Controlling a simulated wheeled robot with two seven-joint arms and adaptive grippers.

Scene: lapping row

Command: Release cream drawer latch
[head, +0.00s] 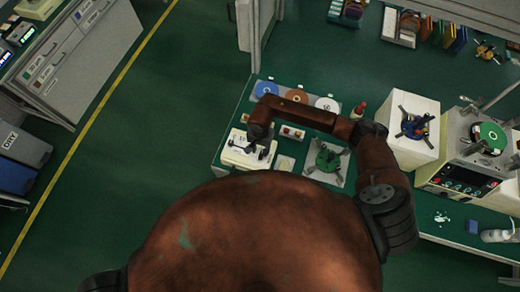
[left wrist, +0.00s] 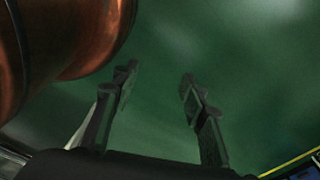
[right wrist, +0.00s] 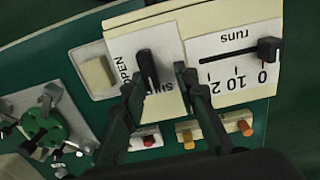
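The cream box (head: 240,157) stands at the left end of the green bench, under my right gripper (head: 260,152). In the right wrist view its pale face carries a black lever (right wrist: 147,68). OPEN is printed left of the lever, and a partly hidden word starting "SH" is near its lower end. My right gripper (right wrist: 160,80) is open, its fingertips over the lever's panel. The lever lies between them in the picture, nearer the left finger; contact cannot be told. My left gripper (left wrist: 158,80) is open and empty above the green floor.
Beside the lever is a slider (right wrist: 268,50) marked "runs", near 0. A small cream block (right wrist: 97,75), small red and orange pieces, and a green fixture (head: 325,160) are close by. Coloured discs (head: 295,97) lie behind; a white block (head: 410,145) stands to the right.

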